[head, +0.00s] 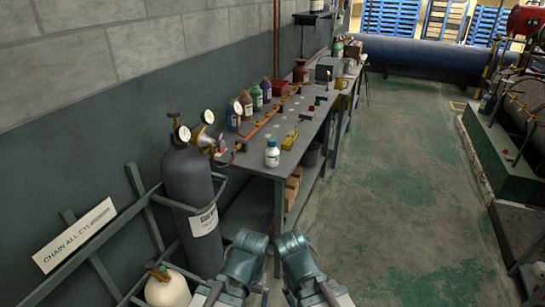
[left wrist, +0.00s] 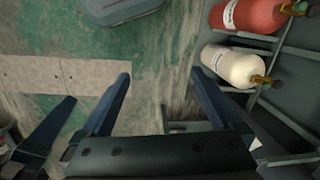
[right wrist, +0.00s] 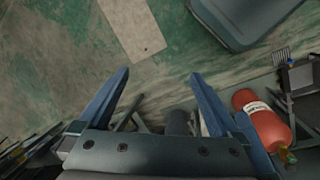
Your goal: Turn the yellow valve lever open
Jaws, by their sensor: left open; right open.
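A small yellow piece (head: 290,140) sits on the grey workbench (head: 305,128) in the head view, behind a white bottle; it may be the valve lever, but it is too small to tell its angle. A thin orange-yellow line (head: 262,124) with several fittings runs along the bench behind it. My left gripper (left wrist: 160,75) is open and empty over the floor in the left wrist view. My right gripper (right wrist: 159,75) is open and empty in the right wrist view. Both are well away from the bench top, and neither wrist view shows the yellow piece.
A dark gas cylinder (head: 188,190) with gauges stands in a rack left of the bench. A white-blue bottle (head: 272,153) stands near the bench's front edge. Several coloured bottles line the wall. The floor (head: 400,200) at right is clear.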

